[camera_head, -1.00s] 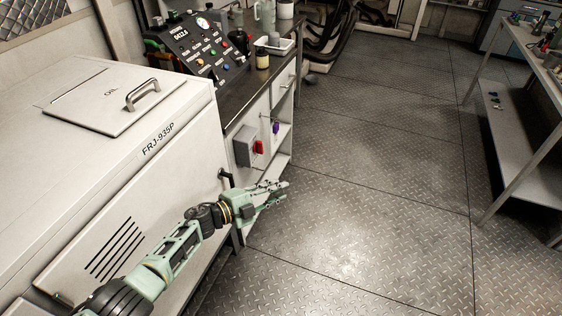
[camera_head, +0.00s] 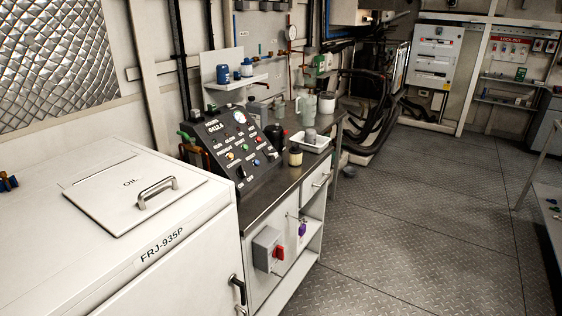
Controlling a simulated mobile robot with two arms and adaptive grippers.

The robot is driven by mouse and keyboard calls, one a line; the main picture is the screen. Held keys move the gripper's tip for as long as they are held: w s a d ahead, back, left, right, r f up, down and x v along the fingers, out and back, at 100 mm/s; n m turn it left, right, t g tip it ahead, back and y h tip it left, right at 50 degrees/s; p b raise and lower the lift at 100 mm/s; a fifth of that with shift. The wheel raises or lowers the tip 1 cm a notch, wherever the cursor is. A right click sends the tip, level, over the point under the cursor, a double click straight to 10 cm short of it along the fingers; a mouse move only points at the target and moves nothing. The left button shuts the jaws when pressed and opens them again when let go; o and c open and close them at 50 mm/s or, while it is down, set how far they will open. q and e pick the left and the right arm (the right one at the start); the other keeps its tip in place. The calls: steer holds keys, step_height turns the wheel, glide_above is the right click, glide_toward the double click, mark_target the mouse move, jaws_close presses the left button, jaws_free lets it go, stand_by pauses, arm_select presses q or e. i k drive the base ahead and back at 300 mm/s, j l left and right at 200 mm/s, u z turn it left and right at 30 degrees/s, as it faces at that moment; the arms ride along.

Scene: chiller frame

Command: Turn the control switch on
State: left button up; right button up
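A black sloped control panel (camera_head: 232,147) stands on the dark counter, with a round gauge, several coloured buttons and black knobs near its lower edge. A grey switch box (camera_head: 263,245) with a red handle (camera_head: 279,253) is mounted on the white cabinet front below the counter. No label tells me which of these is the control switch, and the knob positions are too small to read. Neither of my grippers is in view.
A white FRJ-935P chest (camera_head: 150,235) with a lid handle fills the lower left. The metal floor (camera_head: 420,230) at right is clear.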

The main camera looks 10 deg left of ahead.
mark_target(241, 172)
steer(key=i+l+z, duration=0.2)
steer(key=i, duration=0.4)
steer(key=i+l+z, duration=0.2)
steer(key=i, duration=0.45)
steer(key=i+l+z, duration=0.2)
steer(key=i, duration=0.4)
steer(key=i+u, duration=0.45)
steer(key=i+l+u, duration=0.15)
steer(key=u, duration=0.35)
steer(key=i+l+u, duration=0.3)
steer(key=u, duration=0.15)
steer(key=i, duration=0.1)
